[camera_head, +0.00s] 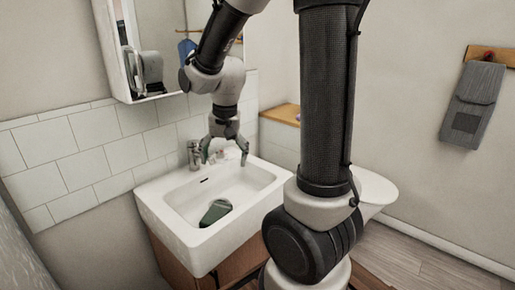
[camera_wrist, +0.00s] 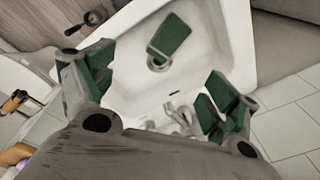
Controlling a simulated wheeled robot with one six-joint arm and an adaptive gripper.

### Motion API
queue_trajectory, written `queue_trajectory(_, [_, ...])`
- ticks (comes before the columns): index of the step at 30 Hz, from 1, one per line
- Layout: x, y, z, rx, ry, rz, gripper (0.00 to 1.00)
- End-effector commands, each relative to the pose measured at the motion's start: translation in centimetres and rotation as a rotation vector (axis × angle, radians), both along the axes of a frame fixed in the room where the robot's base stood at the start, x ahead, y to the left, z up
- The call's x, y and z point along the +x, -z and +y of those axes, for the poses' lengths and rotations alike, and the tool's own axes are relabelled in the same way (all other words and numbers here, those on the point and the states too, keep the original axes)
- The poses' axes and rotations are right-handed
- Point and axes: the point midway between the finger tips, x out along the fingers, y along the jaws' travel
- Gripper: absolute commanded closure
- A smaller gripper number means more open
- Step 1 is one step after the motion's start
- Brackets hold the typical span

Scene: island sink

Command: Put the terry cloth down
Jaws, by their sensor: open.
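A dark green, flat, folded piece that looks like the terry cloth (camera_head: 215,212) lies in the basin of the white sink (camera_head: 178,228). In the wrist view the green cloth (camera_wrist: 171,35) lies beside the round drain, partly over its edge. My gripper (camera_head: 225,154) is above the back of the sink, near the tap, pointing down. In the wrist view my gripper (camera_wrist: 155,88) has its green-padded fingers spread wide with nothing between them. The cloth is apart from the fingers.
The tap (camera_head: 194,153) stands at the sink's back edge, close to my gripper. A mirror cabinet (camera_head: 128,50) hangs above. A grey towel (camera_head: 472,103) hangs on the right wall. A white toilet (camera_head: 375,187) is right of the sink. The basin around the cloth is clear.

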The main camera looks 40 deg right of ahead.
Motion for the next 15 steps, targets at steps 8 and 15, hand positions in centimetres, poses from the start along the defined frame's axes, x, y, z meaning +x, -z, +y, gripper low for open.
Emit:
queue_trajectory(8, [-10.4, -9.0, -1.8, -0.087, -0.39, -0.165, 0.12])
queue_trajectory(15, [-15.8, -10.8, -2.4, -0.158, -0.587, -0.231, 0.12])
